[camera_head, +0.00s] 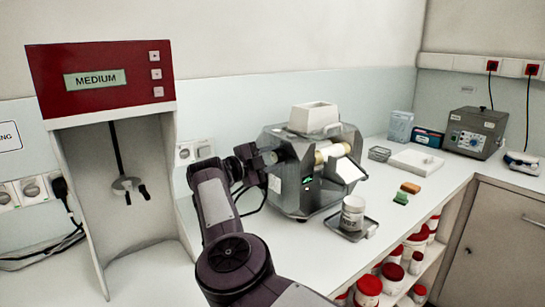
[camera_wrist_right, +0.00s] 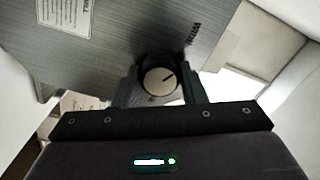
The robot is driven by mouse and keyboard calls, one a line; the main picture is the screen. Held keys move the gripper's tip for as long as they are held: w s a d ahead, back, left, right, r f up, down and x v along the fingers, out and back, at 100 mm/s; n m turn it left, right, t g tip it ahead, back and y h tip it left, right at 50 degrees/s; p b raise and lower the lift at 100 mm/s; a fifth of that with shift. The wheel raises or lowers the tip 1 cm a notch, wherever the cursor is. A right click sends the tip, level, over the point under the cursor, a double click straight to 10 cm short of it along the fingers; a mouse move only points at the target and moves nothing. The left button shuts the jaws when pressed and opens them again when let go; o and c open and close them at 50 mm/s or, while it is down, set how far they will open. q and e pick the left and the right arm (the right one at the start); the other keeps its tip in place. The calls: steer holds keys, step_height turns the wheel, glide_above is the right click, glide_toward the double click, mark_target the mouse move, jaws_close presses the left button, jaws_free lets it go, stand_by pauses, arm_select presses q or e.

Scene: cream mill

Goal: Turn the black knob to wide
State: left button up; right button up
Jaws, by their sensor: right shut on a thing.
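The grey metal mill (camera_head: 300,160) with a white hopper stands on the counter. In the right wrist view its brushed panel (camera_wrist_right: 125,45) carries the black knob (camera_wrist_right: 160,80), which has a pale face and a short dark line pointing up and right. In the head view my right gripper (camera_head: 268,158) is at the mill's left side, where the knob is hidden. My left gripper is out of view.
A red-topped stirrer (camera_head: 100,85) with a display reading MEDIUM stands at left. A white jar (camera_head: 352,213) sits on a small tray before the mill. Green and orange blocks, a white tray and a grey box (camera_head: 475,130) lie further right. Several red-lidded jars are shelved below.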

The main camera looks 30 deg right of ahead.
steer(key=shift+r, duration=0.1)
stand_by(0.3)
steer(key=o, duration=1)
steer(key=shift+d, duration=0.1)
steer(key=a, duration=0.2)
steer(key=a+b, duration=0.1)
steer(key=a, duration=0.4)
steer(key=shift+s+a, duration=0.25)
steer(key=shift+a, duration=0.1)
steer(key=shift+s+f, duration=0.1)
steer(key=shift+f, duration=0.1)
